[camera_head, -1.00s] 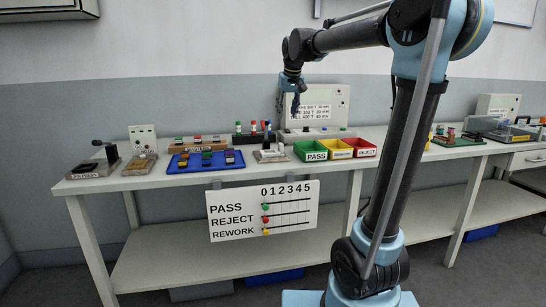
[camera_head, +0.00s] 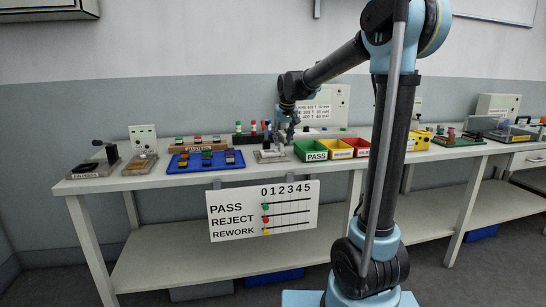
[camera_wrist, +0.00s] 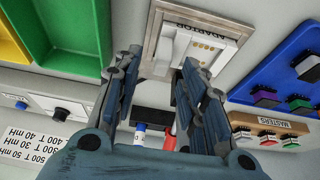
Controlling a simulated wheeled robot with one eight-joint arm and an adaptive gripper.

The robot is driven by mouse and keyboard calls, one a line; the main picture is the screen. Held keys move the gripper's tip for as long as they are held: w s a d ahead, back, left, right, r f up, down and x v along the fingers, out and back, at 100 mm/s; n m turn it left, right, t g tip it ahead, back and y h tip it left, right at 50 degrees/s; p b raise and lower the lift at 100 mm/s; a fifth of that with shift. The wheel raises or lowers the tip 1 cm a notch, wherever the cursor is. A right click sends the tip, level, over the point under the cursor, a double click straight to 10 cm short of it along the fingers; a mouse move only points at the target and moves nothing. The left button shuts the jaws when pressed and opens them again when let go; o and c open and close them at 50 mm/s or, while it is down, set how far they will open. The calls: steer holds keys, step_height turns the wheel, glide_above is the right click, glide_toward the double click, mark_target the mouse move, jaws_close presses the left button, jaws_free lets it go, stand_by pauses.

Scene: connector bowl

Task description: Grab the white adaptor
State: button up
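The white adaptor (camera_wrist: 205,48) sits on a beige base plate labelled ADAPTOR (camera_wrist: 190,18) in the wrist view, with small gold contacts on its face. In the head view the adaptor (camera_head: 270,153) is small, on the bench left of the green bin. My gripper (camera_wrist: 162,60) is open, its two dark fingers apart, with the fingertips at the near edge of the adaptor. Part of the adaptor's left side lies between the fingertips in the wrist view. In the head view my gripper (camera_head: 285,133) is low over the bench beside the adaptor; contact cannot be told.
Green PASS (camera_head: 311,156), yellow (camera_head: 340,154) and red REJECT (camera_head: 364,152) bins stand close on the right. A blue tray (camera_head: 180,164) with several connectors is on the left. Behind are a meter box (camera_head: 335,100) and a rack of red, green and blue-topped items (camera_head: 240,137).

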steer(key=shift+x, duration=1.5)
steer(key=shift+s, duration=0.1)
jaws_close()
steer(key=shift+r, duration=0.1)
